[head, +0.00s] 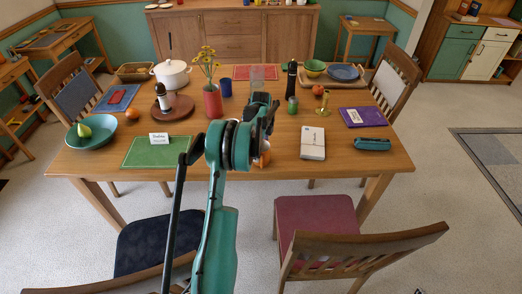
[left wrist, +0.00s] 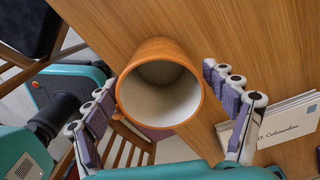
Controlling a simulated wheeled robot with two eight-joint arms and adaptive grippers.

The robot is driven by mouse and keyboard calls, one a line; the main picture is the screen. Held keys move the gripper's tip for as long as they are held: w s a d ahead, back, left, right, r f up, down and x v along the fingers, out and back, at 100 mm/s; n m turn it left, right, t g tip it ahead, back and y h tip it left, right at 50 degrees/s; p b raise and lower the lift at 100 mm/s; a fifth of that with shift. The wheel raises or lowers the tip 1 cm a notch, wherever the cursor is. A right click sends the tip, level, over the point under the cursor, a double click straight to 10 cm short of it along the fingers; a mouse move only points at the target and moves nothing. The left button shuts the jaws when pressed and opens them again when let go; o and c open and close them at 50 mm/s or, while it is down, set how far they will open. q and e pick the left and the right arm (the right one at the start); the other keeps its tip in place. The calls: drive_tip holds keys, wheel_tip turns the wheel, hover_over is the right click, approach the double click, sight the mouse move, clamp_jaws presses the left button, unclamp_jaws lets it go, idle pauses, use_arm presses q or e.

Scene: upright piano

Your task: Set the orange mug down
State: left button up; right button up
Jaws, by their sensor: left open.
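The orange mug (left wrist: 160,85) is in the left wrist view, with its pale inside facing the camera. In the head view only a small part of the mug (head: 264,159) shows, near the table's front edge; my left arm hides the rest. My left gripper (left wrist: 158,82) is open, with one finger on each side of the mug. The left finger is close to the mug's wall; a gap shows on the right. The mug's base is hidden, so I cannot tell whether it touches the table (head: 350,173). My right gripper is not in view.
A white stack of envelopes (head: 312,143) lies right of the mug; it also shows in the left wrist view (left wrist: 283,118). A green placemat (head: 156,152) with a card lies to the left. Two chairs stand at the front.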

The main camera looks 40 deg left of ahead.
use_arm(q)
wheel_tip(320, 180, up, 12)
drive_tip(key=p, duration=0.4)
drive_tip(key=s+d+r+n+t, duration=0.1)
drive_tip(key=s+d+r+n, duration=0.15)
drive_tip(key=d+r, duration=0.65)
drive_tip(key=s+d+r+n+t+y, duration=0.1)
drive_tip(key=s+d+r+n, duration=0.15)
drive_tip(key=d, duration=0.35)
drive_tip(key=s+d+r+n+t, duration=0.1)
drive_tip(key=s+d+r+n, duration=0.1)
drive_tip(key=s+d, duration=0.25)
drive_tip(key=s+d+f+n+t, duration=0.2)
drive_tip(key=s+d+n, duration=0.2)
drive_tip(key=s+d, duration=0.3)
drive_tip(key=s+d+f+n+t+h, duration=0.1)
drive_tip(key=s+d+f+n+t, duration=0.1)
drive_tip(key=s+d, duration=0.5)
drive_tip(key=shift+s+f+n, duration=0.6)
drive_tip(key=shift+s+n, duration=0.3)
drive_tip(key=shift+s, duration=0.1)
